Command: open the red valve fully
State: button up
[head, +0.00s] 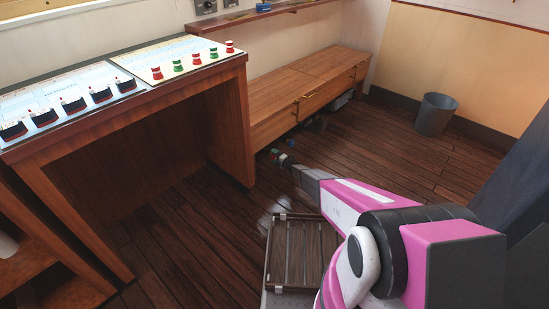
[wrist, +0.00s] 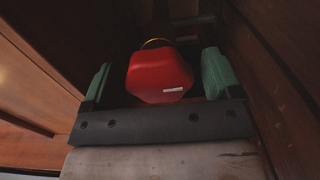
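A red rounded, many-sided knob, which looks like the red valve (wrist: 160,76), fills the middle of the wrist view. It has a small white label, and a yellow-orange ring shows behind its top edge. My gripper (wrist: 156,78) is open, with one green finger on each side of the knob. A gap shows between the knob and each finger, so neither visibly touches it. In the head view my gripper (head: 281,157) is small and low, by the shadowed space under the wooden bench. The valve cannot be made out clearly there.
The wooden bench (head: 300,88) stands along the wall above my gripper. A console desk (head: 245,115) with knobs and levers is to the left. A slatted wooden crate (head: 292,252) is under my arm. A grey bin (head: 436,114) stands at the right. Open floor lies between.

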dwell(0.3)
jog(key=v, duration=1)
jog(key=shift+s+d, duration=0.3)
jog(key=d+r+m+t+h, duration=0.3)
jog(key=d+r+m+h, duration=0.45)
jog(key=r, duration=0.65)
jog(key=s+d+r+m+g+h, duration=0.3)
jog(key=s+d+r+m+h, duration=0.4)
jog(key=s+d+r+m, duration=0.4)
jog(key=s+r+m+g, duration=0.3)
jog(key=s+r, duration=0.3)
jog(key=s, duration=0.5)
jog(key=s+d+r+m+g, duration=0.1)
jog(key=s+r+m+g, duration=0.2)
jog(key=s+r, duration=0.4)
jog(key=s+r+m+g, duration=0.4)
jog(key=s+r, duration=0.3)
jog(key=s, duration=1)
jog(key=shift+d+g, duration=0.3)
jog(key=shift+g, duration=0.2)
